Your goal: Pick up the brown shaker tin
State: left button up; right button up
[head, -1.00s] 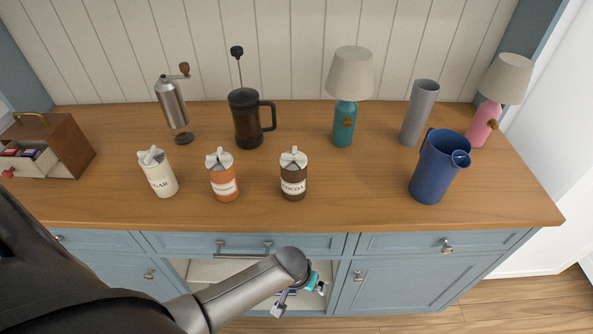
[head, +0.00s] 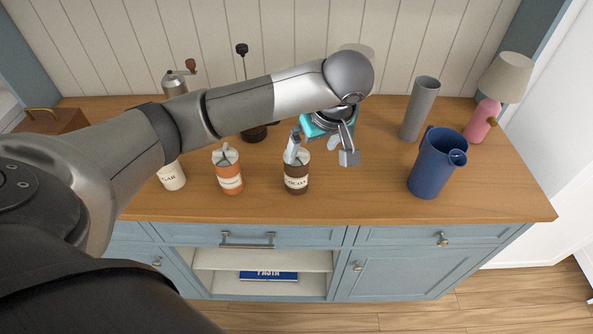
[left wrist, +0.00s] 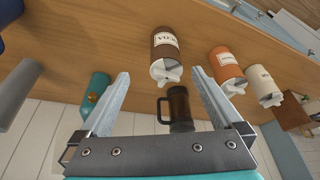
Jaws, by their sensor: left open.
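The brown shaker tin (head: 296,184) with a cocoa label and pale lid stands upright on the wooden counter, right of the orange tin. My left gripper (head: 320,156) is open above the counter, by the tin's lid; one finger overlaps the lid in the head view. In the left wrist view, the brown tin (left wrist: 165,47) appears ahead of the open gripper (left wrist: 160,76), its lid end between the fingertip lines. I cannot tell whether a finger touches it. My right gripper is not in view.
The orange tin (head: 229,178) and white sugar tin (head: 172,177) stand to the left. A blue pitcher (head: 432,168) and grey cylinder (head: 419,110) stand to the right. Counter between brown tin and pitcher is clear.

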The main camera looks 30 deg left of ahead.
aim_at(300, 159)
pick_arm(q)
jog(key=shift+n, duration=0.4)
jog(key=x, duration=0.3)
jog(key=a+b+x, duration=0.1)
jog(key=x, duration=0.5)
jog(key=shift+w+a+b, duration=0.2)
jog(key=shift+a+b, duration=0.05)
jog(key=shift+b, duration=0.15)
jog(key=x, duration=0.2)
jog(key=b+x, duration=0.1)
jog(key=x, duration=0.2)
jog(key=shift+s+f, duration=0.15)
jog(key=shift+s, duration=0.05)
jog(key=c, duration=1.4)
jog(key=shift+c, duration=0.2)
